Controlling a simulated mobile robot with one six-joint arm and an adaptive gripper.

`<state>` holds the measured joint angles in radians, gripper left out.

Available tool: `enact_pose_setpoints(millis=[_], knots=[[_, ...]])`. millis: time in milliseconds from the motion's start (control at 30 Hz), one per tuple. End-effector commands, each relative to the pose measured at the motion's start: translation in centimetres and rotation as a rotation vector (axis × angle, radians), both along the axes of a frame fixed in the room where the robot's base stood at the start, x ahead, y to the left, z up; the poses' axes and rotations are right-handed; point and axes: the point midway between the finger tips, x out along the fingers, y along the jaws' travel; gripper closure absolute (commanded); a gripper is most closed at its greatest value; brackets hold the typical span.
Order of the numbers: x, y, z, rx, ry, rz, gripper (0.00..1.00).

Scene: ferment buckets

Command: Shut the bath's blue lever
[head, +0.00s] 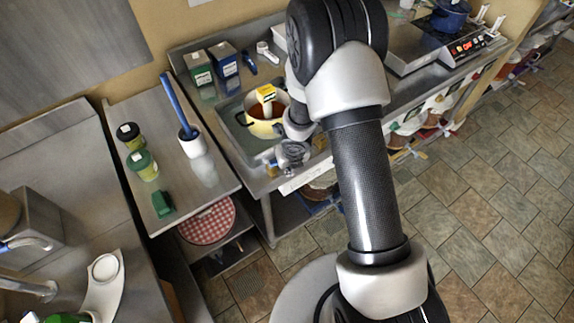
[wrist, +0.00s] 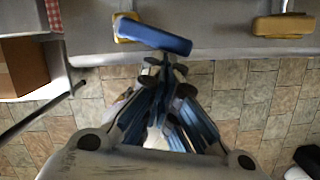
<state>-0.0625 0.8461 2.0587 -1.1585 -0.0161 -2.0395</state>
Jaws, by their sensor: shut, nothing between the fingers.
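The blue lever (wrist: 155,38) shows in the wrist view at the top middle, on the front of the grey metal counter, lying nearly crosswise and slightly tilted, with a brass-coloured part (wrist: 121,28) at its left end. My gripper (wrist: 166,64) is shut and empty, its fingertips just below the lever in the picture; I cannot tell if they touch it. In the head view the bath (head: 236,153) is a grey basin in the counter, holding a pale pot (head: 263,129).
A yellow lever (wrist: 283,25) sits to the right along the same edge in the wrist view. A green box (head: 198,67) and a blue box (head: 224,66) stand behind the bath. A side table (head: 195,180) stands left of it. The tiled floor (head: 490,200) is open at right.

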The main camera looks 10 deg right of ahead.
Motion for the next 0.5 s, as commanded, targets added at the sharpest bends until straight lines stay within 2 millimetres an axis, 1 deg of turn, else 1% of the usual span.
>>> enact_pose_setpoints(millis=[67,500], knots=[[0.2,-0.2,0.3,0.000,-0.001,0.037,1.00],[1.5,-0.9,0.2,-0.001,-0.001,0.265,1.00]])
